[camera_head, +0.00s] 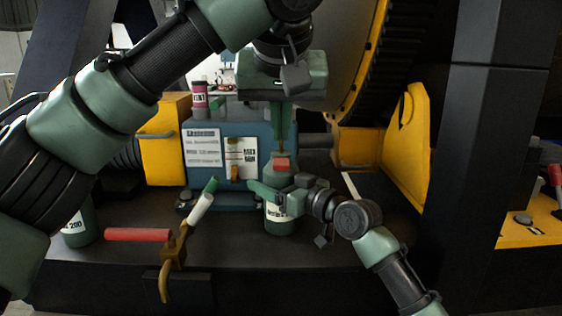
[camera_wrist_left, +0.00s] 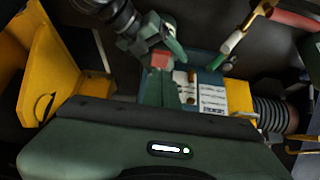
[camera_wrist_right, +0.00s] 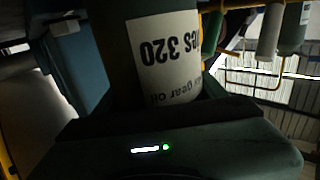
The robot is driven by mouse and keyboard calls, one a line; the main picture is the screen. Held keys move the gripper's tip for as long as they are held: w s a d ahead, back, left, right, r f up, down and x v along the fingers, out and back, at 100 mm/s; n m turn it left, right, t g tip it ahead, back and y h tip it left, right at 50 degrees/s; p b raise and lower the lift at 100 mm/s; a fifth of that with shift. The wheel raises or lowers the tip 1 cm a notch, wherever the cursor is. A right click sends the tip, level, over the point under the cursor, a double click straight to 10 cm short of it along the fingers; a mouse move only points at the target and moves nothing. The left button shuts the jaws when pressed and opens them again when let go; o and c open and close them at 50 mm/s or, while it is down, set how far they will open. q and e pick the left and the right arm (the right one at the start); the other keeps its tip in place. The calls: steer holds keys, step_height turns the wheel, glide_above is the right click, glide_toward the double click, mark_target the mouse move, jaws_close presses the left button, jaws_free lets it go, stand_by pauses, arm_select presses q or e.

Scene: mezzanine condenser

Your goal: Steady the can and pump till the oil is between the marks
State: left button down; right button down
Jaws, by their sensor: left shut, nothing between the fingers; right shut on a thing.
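The dark green oil can (camera_head: 279,222) stands upright in front of the blue gear housing, with a white label and a red pump head (camera_head: 282,162) on top. The right wrist view shows its label reading 320 and gear oil (camera_wrist_right: 165,55). My right gripper (camera_head: 280,196) is shut around the can's body from the front right. My left gripper (camera_head: 282,146) points down, shut and empty, with its tips just above or touching the red head; I cannot tell which. The level gauge (camera_head: 236,158) on the housing is marked MAX and MIN; its oil level is too small to read.
A red lever (camera_head: 140,234) and a white-handled lever (camera_head: 201,208) stick out left of the can. Another green can (camera_head: 75,228), labelled 200, stands at far left. A red-labelled can (camera_head: 199,96) sits on the blue housing (camera_head: 205,175). A yellow guard (camera_head: 408,145) stands right.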

mark_target(280, 169)
stand_by(0.3)
arm_select(q)
steer(key=shift+x, duration=3.55)
steer(key=shift+f, duration=0.1)
steer(key=shift+a+f, duration=0.1)
steer(key=shift+f, duration=1.35)
steer(key=shift+s, duration=0.1)
steer(key=s, duration=0.1)
steer(key=s+r, duration=0.1)
steer(key=s, duration=0.1)
steer(key=shift+r, duration=0.15)
